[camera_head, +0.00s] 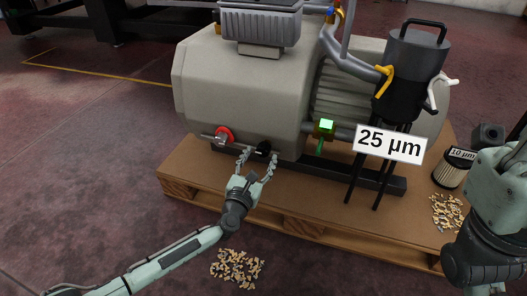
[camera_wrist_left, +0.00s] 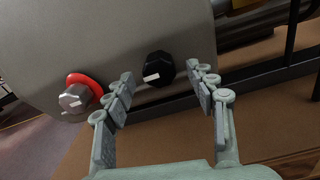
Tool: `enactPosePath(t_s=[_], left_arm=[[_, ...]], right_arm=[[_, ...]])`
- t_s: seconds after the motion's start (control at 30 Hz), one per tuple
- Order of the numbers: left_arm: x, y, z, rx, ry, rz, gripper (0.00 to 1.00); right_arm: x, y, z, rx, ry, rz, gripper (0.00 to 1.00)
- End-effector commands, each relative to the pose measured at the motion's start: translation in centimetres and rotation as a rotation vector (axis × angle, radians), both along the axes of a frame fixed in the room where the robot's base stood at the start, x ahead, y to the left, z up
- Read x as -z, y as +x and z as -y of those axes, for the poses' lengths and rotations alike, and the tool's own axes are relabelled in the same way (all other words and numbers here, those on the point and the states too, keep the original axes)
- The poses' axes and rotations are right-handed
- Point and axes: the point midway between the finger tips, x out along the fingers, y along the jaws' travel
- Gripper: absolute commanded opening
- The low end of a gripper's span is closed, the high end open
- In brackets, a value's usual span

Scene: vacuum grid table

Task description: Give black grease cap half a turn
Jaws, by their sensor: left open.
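The black grease cap (camera_head: 264,147) sits low on the front of the grey pump housing (camera_head: 240,100). In the left wrist view the cap (camera_wrist_left: 158,68) is a dark knob with a white mark on its face. My left gripper (camera_head: 259,157) is open, its two fingers pointing at the cap. In the left wrist view the fingertips (camera_wrist_left: 160,76) stand to either side of the cap, with visible gaps. My right arm shows at the right edge, but its fingers are not in view.
The wooden pallet (camera_head: 200,175) lies below. A "25 µm" sign (camera_head: 390,143) and a black canister (camera_head: 411,75) stand to the right. Wood chips (camera_head: 237,268) lie on the floor.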

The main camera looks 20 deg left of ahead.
Motion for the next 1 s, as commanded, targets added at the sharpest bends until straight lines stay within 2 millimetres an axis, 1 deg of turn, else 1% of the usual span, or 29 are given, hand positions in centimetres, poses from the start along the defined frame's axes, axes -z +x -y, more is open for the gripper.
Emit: enactPosePath(t_s=[0.03,0.2,0.33,0.53,0.57,0.9,0.97,1.0], left_arm=[[0.0,0.9,0.0,-0.001,0.002,0.003,0.56],[0.0,2.7,0.0,-0.001,0.001,0.002,0.56],[0.0,3.2,0.0,0.000,0.002,0.001,0.56],[0.0,3.2,0.0,0.000,0.002,0.001,0.56],[0.0,3.2,0.0,0.000,0.002,0.001,0.55],[-0.1,3.2,0.0,0.000,0.003,0.001,0.13],[-0.1,3.2,0.0,0.000,0.003,0.001,0.06],[-0.1,3.2,0.0,0.000,0.003,0.001,0.06]], right_arm=[[0.1,0.0,0.0,0.001,-0.003,0.006,0.00],[0.0,0.0,-0.1,0.002,-0.010,0.016,0.00],[-0.1,0.0,-0.1,0.002,-0.013,0.019,0.00],[-0.1,0.0,-0.1,0.002,-0.013,0.019,0.00],[-0.1,0.0,-0.1,0.002,-0.013,0.019,0.00],[-0.1,0.0,-0.1,0.003,-0.013,0.020,0.00],[-0.1,0.0,-0.1,0.003,-0.013,0.020,0.00],[-0.1,0.0,-0.1,0.003,-0.013,0.020,0.00]])
